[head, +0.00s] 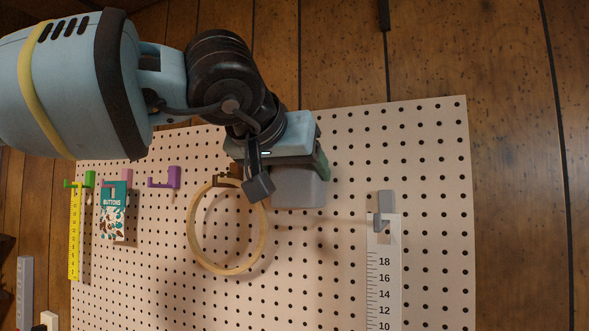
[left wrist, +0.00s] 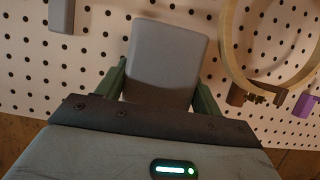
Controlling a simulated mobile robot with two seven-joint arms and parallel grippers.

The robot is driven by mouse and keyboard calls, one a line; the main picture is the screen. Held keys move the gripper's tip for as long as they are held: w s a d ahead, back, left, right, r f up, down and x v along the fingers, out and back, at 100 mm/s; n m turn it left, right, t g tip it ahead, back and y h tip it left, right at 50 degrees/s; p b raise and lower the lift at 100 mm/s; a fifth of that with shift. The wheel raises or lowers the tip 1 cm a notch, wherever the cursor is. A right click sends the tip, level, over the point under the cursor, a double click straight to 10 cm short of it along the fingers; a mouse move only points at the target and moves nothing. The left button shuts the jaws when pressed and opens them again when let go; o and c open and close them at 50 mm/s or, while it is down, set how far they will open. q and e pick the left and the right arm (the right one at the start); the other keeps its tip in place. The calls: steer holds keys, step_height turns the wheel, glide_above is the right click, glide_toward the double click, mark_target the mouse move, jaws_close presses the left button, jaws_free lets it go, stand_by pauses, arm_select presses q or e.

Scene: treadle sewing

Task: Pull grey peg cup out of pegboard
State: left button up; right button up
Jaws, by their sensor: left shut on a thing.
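The grey peg cup (head: 299,190) is at the pegboard (head: 330,270), partly covered by my left gripper in the head view. In the left wrist view the cup (left wrist: 166,62) stands between the two green fingers. My left gripper (left wrist: 161,85) is shut on the grey cup, one finger on each side. In the head view my left gripper (head: 300,168) reaches the board from above. I cannot tell whether the cup's pegs are still in the holes. My right gripper is in neither view.
A wooden embroidery hoop (head: 262,232) hangs close beside the cup. A ruler (head: 383,280) hangs from a grey hook (head: 384,206) to the right. A buttons packet (head: 113,220), a purple hook (head: 164,180) and a yellow tape (head: 75,235) are at the left.

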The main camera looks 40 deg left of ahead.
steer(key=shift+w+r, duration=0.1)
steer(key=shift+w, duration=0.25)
arm_select(q)
steer(key=shift+s, duration=0.15)
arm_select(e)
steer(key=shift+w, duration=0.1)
arm_select(q)
steer(key=shift+s+d, duration=0.2)
steer(key=shift+s, duration=0.4)
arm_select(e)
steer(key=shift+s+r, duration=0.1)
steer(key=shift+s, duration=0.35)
arm_select(q)
steer(key=shift+s, duration=0.3)
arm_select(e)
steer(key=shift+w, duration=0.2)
arm_select(q)
steer(key=shift+s+d, duration=0.1)
steer(key=shift+s, duration=0.05)
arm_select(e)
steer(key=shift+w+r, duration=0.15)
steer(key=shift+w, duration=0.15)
